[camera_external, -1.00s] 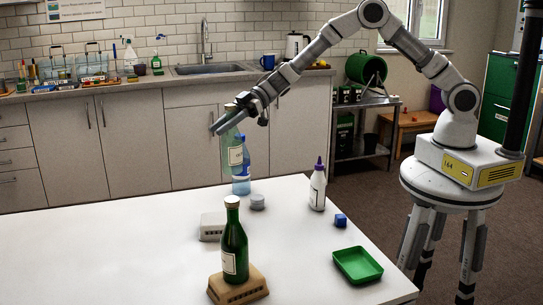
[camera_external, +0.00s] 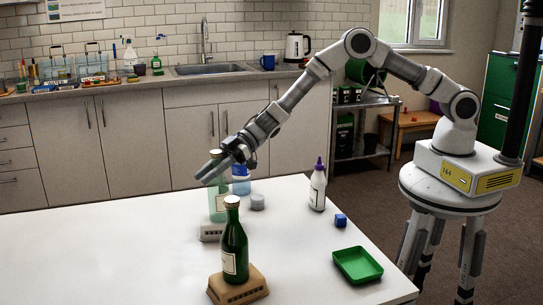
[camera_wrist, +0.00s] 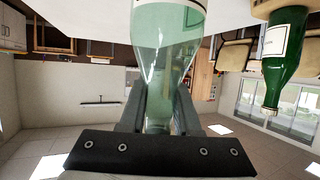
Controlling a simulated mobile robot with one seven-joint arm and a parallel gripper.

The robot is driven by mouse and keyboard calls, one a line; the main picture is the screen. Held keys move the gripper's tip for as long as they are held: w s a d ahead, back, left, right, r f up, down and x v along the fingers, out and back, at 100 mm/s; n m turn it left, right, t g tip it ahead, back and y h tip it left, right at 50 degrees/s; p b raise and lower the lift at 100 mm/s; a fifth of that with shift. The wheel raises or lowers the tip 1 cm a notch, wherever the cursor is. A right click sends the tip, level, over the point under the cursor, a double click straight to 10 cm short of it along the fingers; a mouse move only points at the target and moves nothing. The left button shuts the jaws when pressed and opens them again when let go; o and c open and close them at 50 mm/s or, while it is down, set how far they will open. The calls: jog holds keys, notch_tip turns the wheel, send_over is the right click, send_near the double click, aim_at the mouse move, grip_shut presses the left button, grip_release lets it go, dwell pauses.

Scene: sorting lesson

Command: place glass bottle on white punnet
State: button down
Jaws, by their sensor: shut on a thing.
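The glass bottle (camera_external: 218,205), pale green and see-through with a label, is upright in my gripper (camera_external: 214,170). My gripper is shut on its neck; the wrist view shows the bottle (camera_wrist: 165,50) between the fingers. The white punnet (camera_external: 210,233) lies on the table directly below the bottle. The bottle's base is at or just above the punnet; I cannot tell whether they touch. The dark green bottle in front partly hides the punnet's right side.
A dark green bottle (camera_external: 235,245) stands on a tan punnet (camera_external: 252,287) in front. A blue bottle (camera_external: 241,185) and a grey lid-like disc (camera_external: 257,202) are close behind. A white bottle (camera_external: 318,188), blue cube (camera_external: 341,220) and green tray (camera_external: 358,266) are right. The table's left is clear.

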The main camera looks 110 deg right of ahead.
jog(key=shift+r, duration=0.1)
jog(key=shift+f, duration=0.2)
jog(key=c, duration=0.6)
grip_release()
jog(key=shift+r, duration=0.1)
